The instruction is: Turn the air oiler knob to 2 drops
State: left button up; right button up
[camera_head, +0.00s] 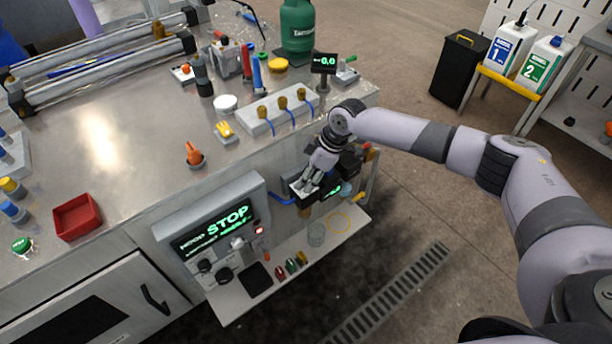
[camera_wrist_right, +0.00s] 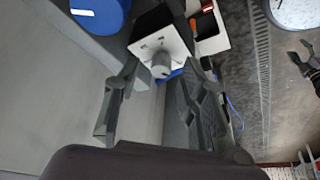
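My right gripper (camera_head: 311,181) is at the front side of the workbench, beside a small dark unit with a green readout (camera_head: 335,190). In the right wrist view, a grey round knob (camera_wrist_right: 160,69) sits on a white square face (camera_wrist_right: 158,44) of a dark block. The fingers of the right gripper (camera_wrist_right: 166,78) are spread, one on each side of the knob, with gaps visible. I cannot tell the knob's setting or read any drop marks. In the head view the gripper largely hides the knob.
A control panel reading STOP (camera_head: 220,225) stands left of the right gripper. A low shelf (camera_head: 240,303) below it carries small coloured parts. A block with brass fittings and blue hoses (camera_head: 262,120) is on the bench above. Open floor (camera_head: 420,210) lies to the right.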

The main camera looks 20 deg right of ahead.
jog(key=shift+a+f, duration=0.15)
jog(key=shift+f, duration=0.25)
jog(key=shift+c, duration=0.3)
grip_shut()
